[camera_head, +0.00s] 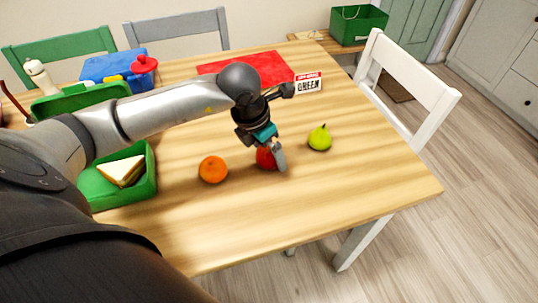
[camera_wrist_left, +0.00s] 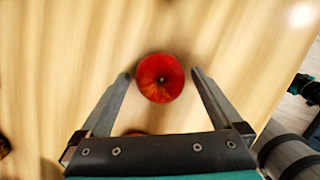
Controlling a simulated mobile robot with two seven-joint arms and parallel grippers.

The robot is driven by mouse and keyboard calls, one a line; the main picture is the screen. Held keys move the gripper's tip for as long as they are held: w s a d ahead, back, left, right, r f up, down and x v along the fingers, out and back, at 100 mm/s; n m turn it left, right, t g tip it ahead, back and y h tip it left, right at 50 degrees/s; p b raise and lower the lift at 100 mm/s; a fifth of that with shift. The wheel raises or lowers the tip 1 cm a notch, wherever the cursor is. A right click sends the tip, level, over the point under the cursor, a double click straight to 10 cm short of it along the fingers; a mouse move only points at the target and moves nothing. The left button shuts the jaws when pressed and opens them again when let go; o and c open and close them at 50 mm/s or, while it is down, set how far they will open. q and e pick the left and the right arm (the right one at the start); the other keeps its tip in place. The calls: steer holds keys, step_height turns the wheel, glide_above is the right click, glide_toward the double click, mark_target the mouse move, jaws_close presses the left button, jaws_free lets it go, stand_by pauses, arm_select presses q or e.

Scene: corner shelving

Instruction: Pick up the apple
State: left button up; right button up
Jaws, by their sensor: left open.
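A red apple (camera_head: 264,158) sits on the wooden table, between an orange and a pear, partly hidden by my left gripper in the head view. My left gripper (camera_head: 274,163) is open and reaches down over the apple. In the left wrist view the apple (camera_wrist_left: 160,78) lies between the tips of the two open fingers (camera_wrist_left: 160,76), with a small gap on each side. I cannot tell how far above the table the fingertips are.
The orange (camera_head: 213,169) is left of the apple and the green pear (camera_head: 319,138) is right of it. A green tray (camera_head: 149,183) with a sandwich (camera_head: 121,171) is at left. The table's front right is clear.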

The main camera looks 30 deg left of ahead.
arm_select(q)
steer(key=c, duration=1.3)
steer(key=shift+r, duration=0.15)
steer(key=shift+c, duration=0.2)
